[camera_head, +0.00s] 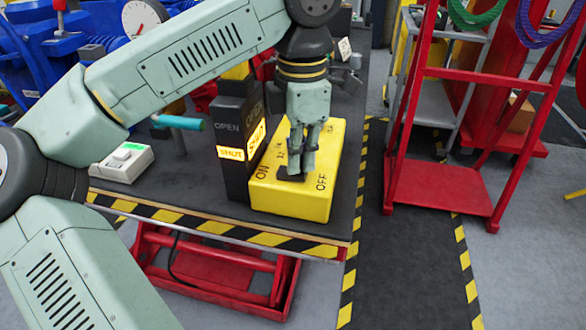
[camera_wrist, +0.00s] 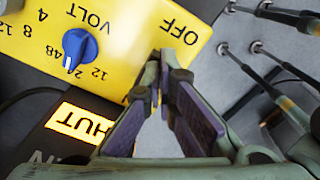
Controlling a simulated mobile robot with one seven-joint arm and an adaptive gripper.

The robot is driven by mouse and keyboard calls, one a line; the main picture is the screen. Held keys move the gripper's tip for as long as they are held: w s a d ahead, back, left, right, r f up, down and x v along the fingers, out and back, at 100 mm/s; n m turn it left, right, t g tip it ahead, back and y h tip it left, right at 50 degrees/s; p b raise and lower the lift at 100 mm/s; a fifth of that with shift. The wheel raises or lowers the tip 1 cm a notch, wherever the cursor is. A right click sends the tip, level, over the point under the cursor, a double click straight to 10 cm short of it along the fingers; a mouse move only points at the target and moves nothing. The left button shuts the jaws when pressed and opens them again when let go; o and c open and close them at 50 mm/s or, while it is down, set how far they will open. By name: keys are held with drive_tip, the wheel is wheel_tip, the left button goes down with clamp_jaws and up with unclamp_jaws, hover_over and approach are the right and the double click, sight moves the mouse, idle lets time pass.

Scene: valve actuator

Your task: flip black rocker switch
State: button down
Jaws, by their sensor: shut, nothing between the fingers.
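A yellow control box (camera_head: 290,200) sits on the dark table top, with ON marked at its left and OFF at its right. The black rocker switch (camera_head: 291,174) shows as a dark patch between these marks, partly covered by my fingers. My gripper (camera_head: 304,168) points down over the box at the rocker, shut and empty. Whether it touches the rocker I cannot tell. In the wrist view my fingertips (camera_wrist: 166,62) are over the yellow face (camera_wrist: 128,22), near the OFF mark, and the rocker is hidden behind them.
A black indicator block (camera_head: 236,150) with a lit SHUT sign stands close at the box's left. The box also bears a blue voltage knob (camera_wrist: 79,44). A white-green button box (camera_head: 122,162) lies further left. A red cart (camera_head: 440,185) stands right, beyond a floor gap.

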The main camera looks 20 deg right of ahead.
drive_tip(key=shift+f, duration=0.35)
drive_tip(key=shift+r, duration=0.1)
drive_tip(key=shift+r+p, duration=2.65)
drive_tip(key=shift+r, duration=0.85)
